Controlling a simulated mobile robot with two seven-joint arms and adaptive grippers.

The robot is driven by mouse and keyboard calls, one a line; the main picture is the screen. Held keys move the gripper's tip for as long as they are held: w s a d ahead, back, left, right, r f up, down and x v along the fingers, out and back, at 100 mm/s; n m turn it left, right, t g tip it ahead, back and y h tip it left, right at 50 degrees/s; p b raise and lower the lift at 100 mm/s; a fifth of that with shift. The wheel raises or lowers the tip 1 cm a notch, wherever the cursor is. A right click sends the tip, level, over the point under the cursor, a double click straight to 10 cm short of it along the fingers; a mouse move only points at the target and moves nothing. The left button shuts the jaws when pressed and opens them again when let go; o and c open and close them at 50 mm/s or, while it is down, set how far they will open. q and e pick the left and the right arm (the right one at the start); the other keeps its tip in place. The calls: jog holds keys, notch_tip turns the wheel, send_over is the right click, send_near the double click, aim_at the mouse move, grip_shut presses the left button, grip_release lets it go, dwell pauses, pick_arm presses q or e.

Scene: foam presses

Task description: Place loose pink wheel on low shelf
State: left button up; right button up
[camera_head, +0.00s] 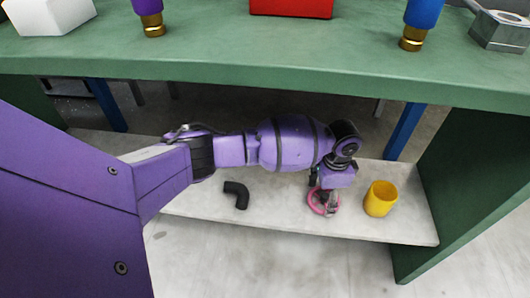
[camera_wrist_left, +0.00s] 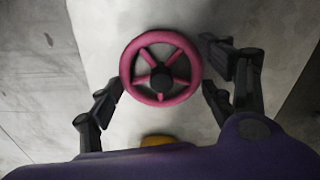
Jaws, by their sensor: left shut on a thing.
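The pink wheel (camera_head: 312,203) has spokes and a dark hub. My left gripper (camera_head: 326,195) reaches down over the low shelf (camera_head: 275,205) and is shut on the wheel. In the left wrist view the wheel (camera_wrist_left: 129,67) faces the camera, with my left gripper's fingers (camera_wrist_left: 161,88) at its two sides. The wheel is at or just above the pale shelf board; I cannot tell whether it touches. Part of it is hidden by the gripper in the head view. My right gripper is not in view.
A yellow cup (camera_head: 381,199) stands on the shelf just right of the wheel. A black elbow pipe (camera_head: 237,194) lies to its left. The green bench top (camera_head: 270,62) overhangs the shelf, with a green side panel (camera_head: 465,185) and blue leg (camera_head: 404,131) at right.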

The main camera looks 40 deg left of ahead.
aim_at(325, 196)
pick_arm(q)
jog(key=shift+r, duration=0.15)
jog(key=o, duration=1.3)
jog(key=shift+f, duration=0.2)
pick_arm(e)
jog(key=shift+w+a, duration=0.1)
pick_arm(q)
jog(key=shift+w+r, duration=0.1)
jog(key=shift+r, duration=0.1)
jog(key=shift+r+p, duration=2.6)
jog(key=shift+r, duration=3.4)
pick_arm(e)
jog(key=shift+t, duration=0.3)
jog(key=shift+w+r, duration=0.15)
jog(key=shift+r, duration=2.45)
